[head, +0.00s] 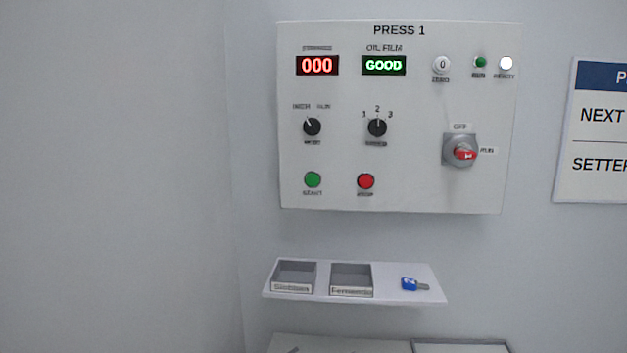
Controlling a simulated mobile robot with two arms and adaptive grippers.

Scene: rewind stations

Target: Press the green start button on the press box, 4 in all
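The press box (415,190), a white panel labelled PRESS 1, is fixed to the wall in the head view. Its green start button (313,180) is at the lower left, with a red button (366,181) to its right. A red display (317,66) reads 000, and a green oil film display (384,66) reads GOOD. The white ready lamp (506,63) looks bright; the green run lamp (480,62) looks darker. A red rotary switch (464,153) points toward RUN. Neither of my grippers shows in the head view.
A white shelf (388,292) below the box has two grey labelled bins (295,275) and a blue-headed key (410,284). A sign (600,130) hangs at the right, cut off. A surface (340,345) shows at the bottom edge. The space before the panel looks clear.

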